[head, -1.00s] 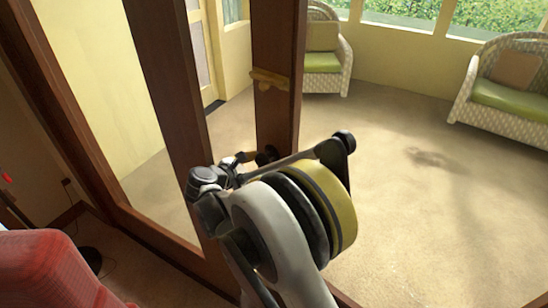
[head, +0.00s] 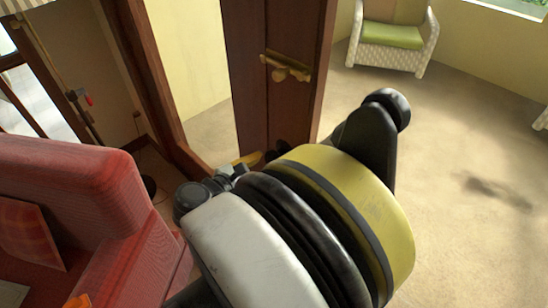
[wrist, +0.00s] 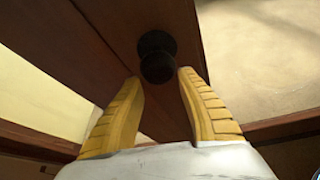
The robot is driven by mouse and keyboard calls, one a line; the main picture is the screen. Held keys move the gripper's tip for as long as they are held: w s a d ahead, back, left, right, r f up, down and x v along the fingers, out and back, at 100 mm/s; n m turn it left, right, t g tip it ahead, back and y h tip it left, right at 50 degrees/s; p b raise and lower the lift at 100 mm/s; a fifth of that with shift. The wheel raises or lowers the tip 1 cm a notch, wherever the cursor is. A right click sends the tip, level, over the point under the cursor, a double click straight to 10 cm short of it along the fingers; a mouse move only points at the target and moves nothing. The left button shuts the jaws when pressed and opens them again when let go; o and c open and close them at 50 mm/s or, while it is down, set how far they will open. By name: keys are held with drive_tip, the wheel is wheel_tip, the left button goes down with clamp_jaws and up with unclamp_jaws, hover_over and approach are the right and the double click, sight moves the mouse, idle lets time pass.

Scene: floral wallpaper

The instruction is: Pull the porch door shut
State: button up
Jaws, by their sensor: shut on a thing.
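The porch door (head: 250,100) is a dark brown wooden door standing ajar, seen partly edge-on in the head view. A brass latch fitting (head: 285,68) sits on it. In the wrist view the door face (wrist: 100,45) fills the upper middle, with a round black knob (wrist: 157,52) on it. My gripper (wrist: 160,76) has its two yellow fingers on either side of the knob, shut on it near the fingertips. In the head view my arm hides most of the gripper and the knob; only a bit of yellow finger shows beside the door.
A red armchair (head: 70,190) stands close at the left. The brown door frame (head: 150,85) rises left of the door. A white wicker chair with a green cushion (head: 390,36) is at the back of the porch. The beige porch floor (head: 460,140) is open at the right.

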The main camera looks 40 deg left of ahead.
drive_tip(key=shift+s+d, duration=0.1)
drive_tip(key=shift+s, duration=0.15)
clamp_jaws()
drive_tip(key=shift+o, duration=0.6)
unclamp_jaws()
drive_tip(key=shift+w, duration=0.15)
drive_tip(key=o, duration=1.3)
drive_tip(key=shift+o, duration=0.2)
drive_tip(key=v, duration=0.7)
drive_tip(key=shift+s, duration=0.25)
drive_tip(key=shift+r, duration=0.2)
